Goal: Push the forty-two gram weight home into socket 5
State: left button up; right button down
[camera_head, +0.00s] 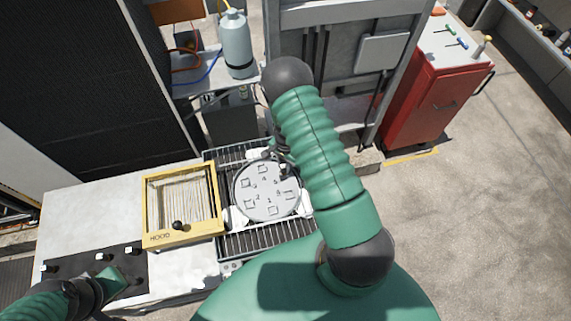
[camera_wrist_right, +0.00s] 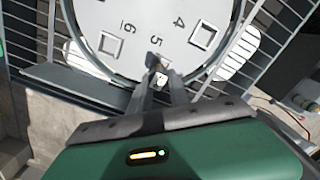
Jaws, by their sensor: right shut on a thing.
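A round grey plate (camera_head: 268,204) with numbered square sockets sits on the slatted rack. It also fills the top of the right wrist view (camera_wrist_right: 112,15). My right gripper (camera_wrist_right: 157,68) is shut on a small weight (camera_wrist_right: 162,79) beside the figure 5, at socket 5. The weight shows as a whitish patch between the fingers, and they hide most of it and the socket. I cannot tell how deep it sits. In the head view my right gripper (camera_head: 284,168) is over the plate's upper right, partly behind my arm. My left gripper (camera_head: 112,282) is low over the dark mat; its fingers are unclear.
A yellow-framed hood (camera_head: 152,205) stands left of the plate. A dark mat (camera_head: 75,277) with small white blocks lies at the front left. A grey cylinder (camera_head: 237,45) stands behind, and a red cabinet (camera_head: 425,105) is at the right. Sockets 4 and 6 look empty.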

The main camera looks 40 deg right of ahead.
jog(key=shift+a+f+b, duration=0.2)
jog(key=shift+f+b, duration=0.1)
jog(key=shift+f, duration=0.15)
jog(key=shift+d+f+b, duration=0.1)
jog(key=shift+f+b, duration=0.25)
jog(key=shift+b, duration=0.05)
dwell(1.3)
jog(key=shift+s, duration=0.1)
dwell(0.5)
jog(key=c, duration=1.1)
grip_release()
jog(key=shift+a+f, duration=0.1)
jog(key=shift+a, duration=0.1)
jog(key=shift+c, duration=0.2)
